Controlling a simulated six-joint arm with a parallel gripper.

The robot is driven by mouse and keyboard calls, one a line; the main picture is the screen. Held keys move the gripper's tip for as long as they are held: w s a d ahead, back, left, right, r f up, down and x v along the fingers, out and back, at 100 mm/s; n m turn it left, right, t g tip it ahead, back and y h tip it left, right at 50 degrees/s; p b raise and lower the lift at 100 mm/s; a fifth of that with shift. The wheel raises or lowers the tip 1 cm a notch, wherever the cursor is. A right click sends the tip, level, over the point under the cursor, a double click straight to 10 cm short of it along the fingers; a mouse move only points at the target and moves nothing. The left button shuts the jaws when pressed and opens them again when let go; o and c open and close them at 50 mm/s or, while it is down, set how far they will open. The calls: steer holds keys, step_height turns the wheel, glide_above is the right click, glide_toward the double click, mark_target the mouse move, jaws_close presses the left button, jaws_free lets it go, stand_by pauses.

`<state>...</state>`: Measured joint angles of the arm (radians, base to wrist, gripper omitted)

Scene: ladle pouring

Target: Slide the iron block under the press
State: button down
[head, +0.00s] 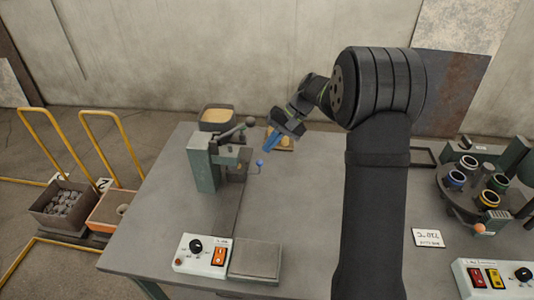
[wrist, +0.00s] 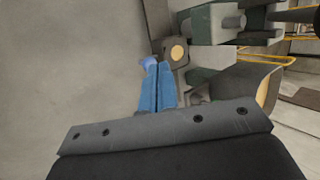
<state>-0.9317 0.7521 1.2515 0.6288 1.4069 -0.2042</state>
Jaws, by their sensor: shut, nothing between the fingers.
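The green press (head: 205,162) stands at the left of the table. It also shows in the wrist view (wrist: 212,58), at the upper right. A dark block with a round tan face, which looks like the iron block (wrist: 175,52), is beside the press in the wrist view. In the head view a small dark block (head: 236,172) shows at the press's right side.
A bin of tan material (head: 218,116) stands behind the press. A control box (head: 200,255) and a flat grey plate (head: 255,259) are at the front left. A turntable with several coloured cups (head: 472,180) is at the right.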

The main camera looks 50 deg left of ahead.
mark_target(245, 168)
steer(key=w+f+m+g+y, duration=0.1)
steer(key=w+f+y, duration=0.2)
steer(key=w+d+f+m+g+y, duration=0.1)
steer(key=w+f+m+y, duration=0.1)
steer(key=w+f+y, duration=0.1)
steer(key=w+f+m+g+y, duration=0.1)
steer(key=w+f+m+y, duration=0.1)
steer(key=y, duration=0.3)
steer(key=shift+w+d+f, duration=0.4)
steer(key=shift+f, duration=0.3)
steer(key=x, duration=1)
steer(key=shift+s+a+r, duration=0.1)
steer(key=shift+a+r, duration=0.05)
steer(key=shift+s+d+r, duration=0.15)
steer(key=shift+s+d, duration=0.05)
steer(key=shift+d, duration=0.4)
steer(key=shift+s+d+r, duration=0.15)
steer(key=shift+s+d, duration=0.1)
steer(key=shift+d, duration=0.3)
steer(key=shift+s+d+r, duration=0.1)
steer(key=shift+s+d, duration=0.4)
steer(key=shift+d, duration=0.15)
steer(key=shift+s+d, duration=1.55)
steer(key=shift+s, duration=0.05)
